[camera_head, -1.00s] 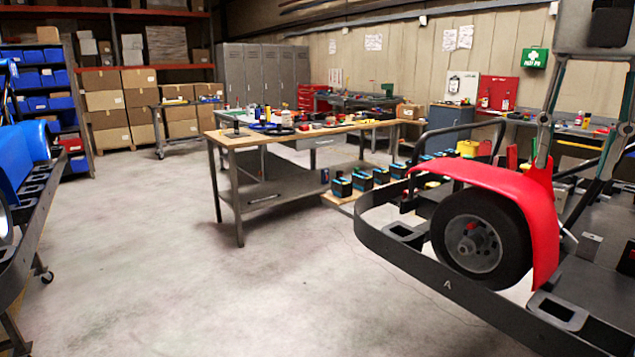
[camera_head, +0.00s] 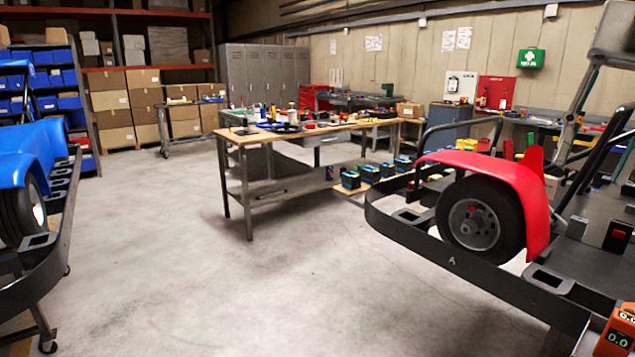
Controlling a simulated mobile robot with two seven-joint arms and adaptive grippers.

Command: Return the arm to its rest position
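My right gripper (camera_head: 578,160) shows at the right edge, in front of the red-fendered kart. Its grey body (camera_head: 613,32) is cut off by the frame edge and its thin links slant down to the left. Its fingers appear spread, with nothing visible between them. Dark bars of the kart behind make the far finger hard to separate. My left gripper is not in view.
A kart with a red fender (camera_head: 500,170) stands at right and one with a blue fender (camera_head: 30,145) at left. A workbench (camera_head: 270,192) with tools and bottles is ahead. An orange device (camera_head: 616,335) is at lower right. The floor between is clear.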

